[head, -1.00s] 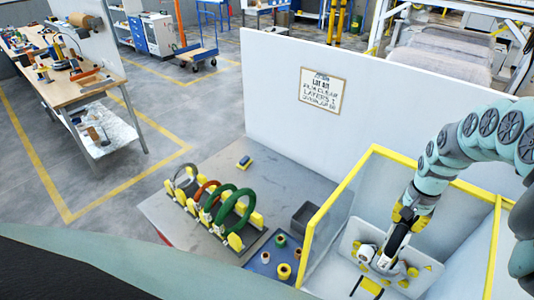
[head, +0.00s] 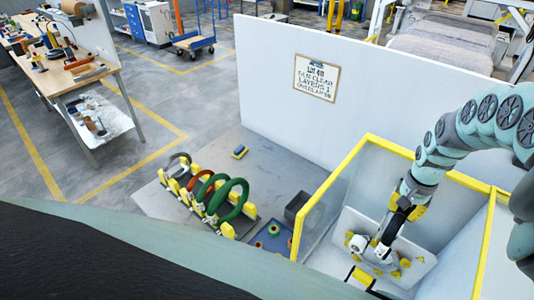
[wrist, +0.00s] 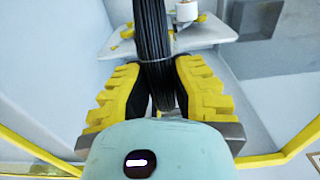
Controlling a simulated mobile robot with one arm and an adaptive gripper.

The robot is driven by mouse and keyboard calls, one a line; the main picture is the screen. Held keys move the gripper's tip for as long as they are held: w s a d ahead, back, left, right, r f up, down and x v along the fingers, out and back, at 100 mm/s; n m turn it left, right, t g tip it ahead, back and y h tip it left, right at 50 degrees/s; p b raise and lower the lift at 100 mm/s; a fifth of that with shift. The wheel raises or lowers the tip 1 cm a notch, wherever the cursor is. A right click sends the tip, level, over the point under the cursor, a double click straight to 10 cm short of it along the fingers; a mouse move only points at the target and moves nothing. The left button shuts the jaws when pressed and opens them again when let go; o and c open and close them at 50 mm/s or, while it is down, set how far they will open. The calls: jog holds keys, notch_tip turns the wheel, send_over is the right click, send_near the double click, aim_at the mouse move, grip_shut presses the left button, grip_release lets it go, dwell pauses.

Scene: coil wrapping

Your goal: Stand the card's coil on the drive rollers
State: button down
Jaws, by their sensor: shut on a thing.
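My gripper (wrist: 164,95) is shut on a black coil (wrist: 152,42), seen edge-on between the yellow finger pads in the wrist view. In the head view the gripper (head: 402,211) points down into the yellow-framed enclosure. The dark coil (head: 391,229) is upright under it, over the pale machine plate (head: 416,257) with yellow rollers. The coil's lower part is hidden, so I cannot tell whether it touches the rollers. The card (head: 316,80) hangs on the white partition and reads as a lot number, clear film, layers 1 and an overlap.
A rack (head: 250,212) with grey, red-brown and green coils stands on the grey table left of the enclosure. A dark bin (head: 296,206) and a blue tray (head: 261,246) with rolls lie between them. The yellow frame (head: 319,203) and clear walls surround the machine.

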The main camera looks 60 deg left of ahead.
jog(key=shift+f+b, duration=4.8)
jog(key=shift+f, duration=0.6)
jog(key=shift+f+b, duration=0.55)
jog(key=shift+f, duration=0.05)
jog(key=c, duration=0.9)
grip_release()
notch_tip(320, 180, up, 6)
jog(key=shift+w+f, duration=0.15)
jog(key=shift+r, duration=0.95)
